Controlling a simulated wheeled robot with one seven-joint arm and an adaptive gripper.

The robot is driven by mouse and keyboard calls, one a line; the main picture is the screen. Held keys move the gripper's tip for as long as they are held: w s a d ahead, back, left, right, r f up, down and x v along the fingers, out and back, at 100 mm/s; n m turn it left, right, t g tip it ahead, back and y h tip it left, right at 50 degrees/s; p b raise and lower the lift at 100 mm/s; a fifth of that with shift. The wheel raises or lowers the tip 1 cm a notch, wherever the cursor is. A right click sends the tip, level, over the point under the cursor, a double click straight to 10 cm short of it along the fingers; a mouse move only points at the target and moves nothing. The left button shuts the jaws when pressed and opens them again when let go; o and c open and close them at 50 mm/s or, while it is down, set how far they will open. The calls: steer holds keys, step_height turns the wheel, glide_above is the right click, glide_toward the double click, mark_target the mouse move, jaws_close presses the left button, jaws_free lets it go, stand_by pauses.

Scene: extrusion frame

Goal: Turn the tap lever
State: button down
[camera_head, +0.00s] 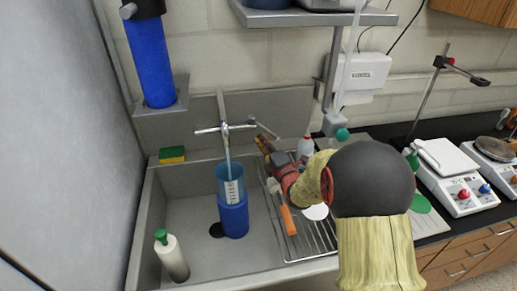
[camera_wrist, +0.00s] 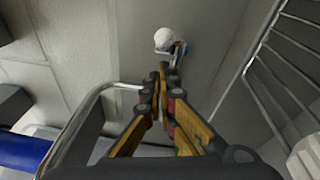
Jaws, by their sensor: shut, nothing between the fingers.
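The chrome tap (camera_head: 224,128) stands on the back wall of the sink, with cross handles and a longer lever (camera_head: 266,129) angled down to the right. A pale blue strip runs from its spout into a beaker on a blue cylinder (camera_head: 233,220). My gripper (camera_head: 263,144) is just below and right of the tap, close to the lever; I cannot tell whether they touch. In the wrist view my gripper (camera_wrist: 163,75) is shut and empty. A pale round end on a small metal part (camera_wrist: 165,40) lies just beyond the fingertips; I cannot tell if it is the lever.
A wire drying rack (camera_head: 300,232) stands right of the sink, with an orange-handled brush (camera_head: 287,218) on it. A white bottle with a green cap (camera_head: 171,256) stands front left. A yellow-green sponge (camera_head: 172,154) lies on the rim.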

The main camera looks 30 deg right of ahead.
mark_target(274, 136)
steer(key=shift+w+d+r, duration=0.1)
steer(key=shift+d, duration=0.25)
steer(key=d+b, duration=0.4)
steer(key=b, duration=0.1)
steer(key=shift+f, duration=0.2)
steer(key=shift+d+r+b, duration=0.15)
steer(key=shift+d+b, duration=0.05)
steer(key=shift+b, duration=0.2)
